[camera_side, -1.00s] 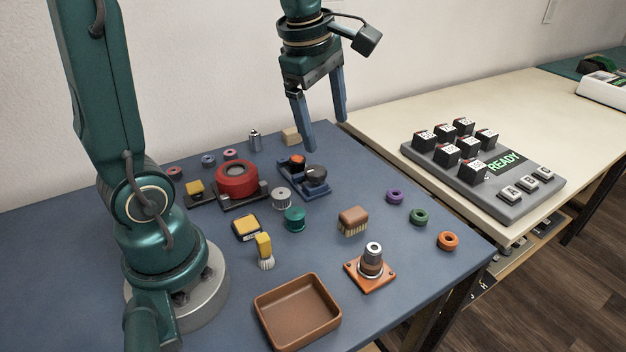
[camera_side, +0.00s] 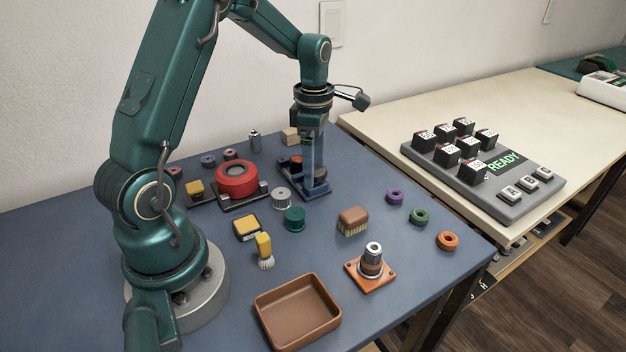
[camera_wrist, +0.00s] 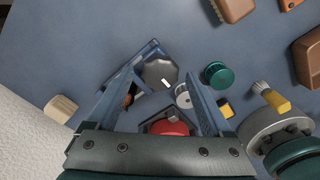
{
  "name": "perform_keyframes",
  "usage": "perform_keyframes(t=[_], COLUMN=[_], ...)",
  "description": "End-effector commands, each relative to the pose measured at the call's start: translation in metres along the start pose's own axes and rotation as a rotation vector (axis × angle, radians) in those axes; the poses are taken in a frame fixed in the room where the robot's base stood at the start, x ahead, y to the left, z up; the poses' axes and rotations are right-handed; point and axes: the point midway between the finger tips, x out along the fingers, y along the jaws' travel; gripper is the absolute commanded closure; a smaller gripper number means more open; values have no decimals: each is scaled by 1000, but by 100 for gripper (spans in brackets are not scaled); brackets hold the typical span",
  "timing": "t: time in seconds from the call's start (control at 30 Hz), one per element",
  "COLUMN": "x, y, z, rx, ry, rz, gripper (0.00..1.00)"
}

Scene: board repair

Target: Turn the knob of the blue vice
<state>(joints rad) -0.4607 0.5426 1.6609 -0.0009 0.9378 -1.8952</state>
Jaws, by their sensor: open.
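The blue vice (camera_side: 318,194) sits on the blue table towards the back, mostly hidden by my gripper in the side view. Its dark grey faceted knob (camera_wrist: 160,73), with a white mark on top, shows clearly in the wrist view. My gripper (camera_side: 314,178) points straight down over the vice, with its fingers at about the knob's height. In the wrist view my gripper (camera_wrist: 163,76) is open, with one finger on each side of the knob. Whether either finger touches the knob I cannot tell.
A red round device (camera_side: 236,178) stands left of the vice. A grey spool (camera_side: 281,197) and a green spool (camera_side: 295,218) are close in front. A wooden block (camera_side: 290,135) lies behind. A brown brush (camera_side: 352,220) and brown tray (camera_side: 297,311) are nearer the front.

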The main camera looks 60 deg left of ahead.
Motion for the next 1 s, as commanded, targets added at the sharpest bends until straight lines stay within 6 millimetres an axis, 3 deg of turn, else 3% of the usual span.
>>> perform_keyframes(t=[0.23, 0.27, 0.43, 0.47, 0.5, 0.77, 1.0], x=[2, 2, 1, 1, 1, 1, 1], y=[0, 0, 0, 0, 0, 0, 0], z=[0, 0, 0, 0, 0, 0, 0], rx=[1, 1, 1, 1, 1, 30, 155], ry=[0, 0, 0, 0, 0, 0, 1], rz=[1, 1, 1, 1, 1, 1, 1], gripper=[16, 20, 85, 96, 100, 100, 100])
